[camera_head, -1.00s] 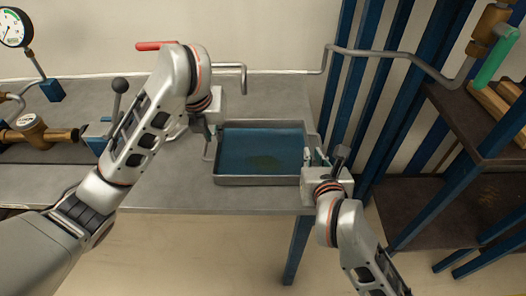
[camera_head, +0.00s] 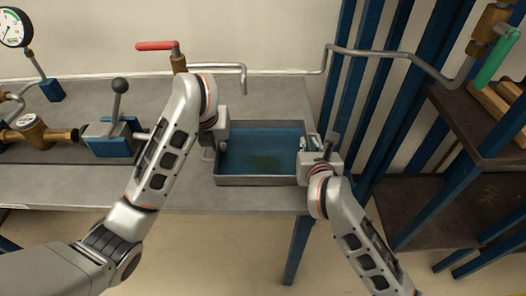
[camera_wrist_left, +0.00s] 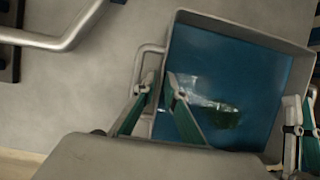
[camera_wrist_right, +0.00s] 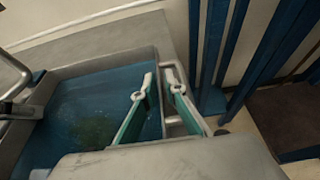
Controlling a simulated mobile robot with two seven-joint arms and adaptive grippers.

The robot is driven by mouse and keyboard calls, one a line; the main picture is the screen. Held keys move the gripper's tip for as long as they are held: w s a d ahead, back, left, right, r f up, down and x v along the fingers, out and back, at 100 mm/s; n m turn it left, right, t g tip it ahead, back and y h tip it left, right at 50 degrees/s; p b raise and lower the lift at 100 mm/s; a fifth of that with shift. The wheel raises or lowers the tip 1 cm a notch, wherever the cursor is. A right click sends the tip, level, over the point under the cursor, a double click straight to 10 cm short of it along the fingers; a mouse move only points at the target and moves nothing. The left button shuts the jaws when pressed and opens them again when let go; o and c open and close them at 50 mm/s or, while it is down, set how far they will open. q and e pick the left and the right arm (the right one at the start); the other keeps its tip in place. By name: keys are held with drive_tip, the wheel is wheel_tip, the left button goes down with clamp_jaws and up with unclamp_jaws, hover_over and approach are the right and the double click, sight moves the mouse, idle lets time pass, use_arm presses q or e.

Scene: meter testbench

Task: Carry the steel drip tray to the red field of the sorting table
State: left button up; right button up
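The steel drip tray (camera_head: 258,181), with a blue inside and a dark greenish patch on its floor, rests on the grey bench near its right end. My left gripper (camera_wrist_left: 160,80) is at the tray's left side. In the left wrist view its fingers stand apart, one by the side handle and one inside the rim. My right gripper (camera_wrist_right: 159,76) is at the tray's right side, fingers apart, one inside the wall and one by the right handle. No red field is visible.
A lever valve (camera_head: 112,136) and brass fittings (camera_head: 36,131) stand on the bench (camera_head: 150,190) to the left. A red-handled pipe (camera_head: 157,46) rises behind the tray. Blue posts (camera_head: 345,90) and a brown shelf (camera_head: 430,195) are close on the right.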

use_arm(q)
clamp_jaws()
use_arm(e)
clamp_jaws()
use_arm(q)
drive_tip(key=shift+r, duration=0.1)
use_arm(e)
drive_tip(key=shift+r, duration=0.1)
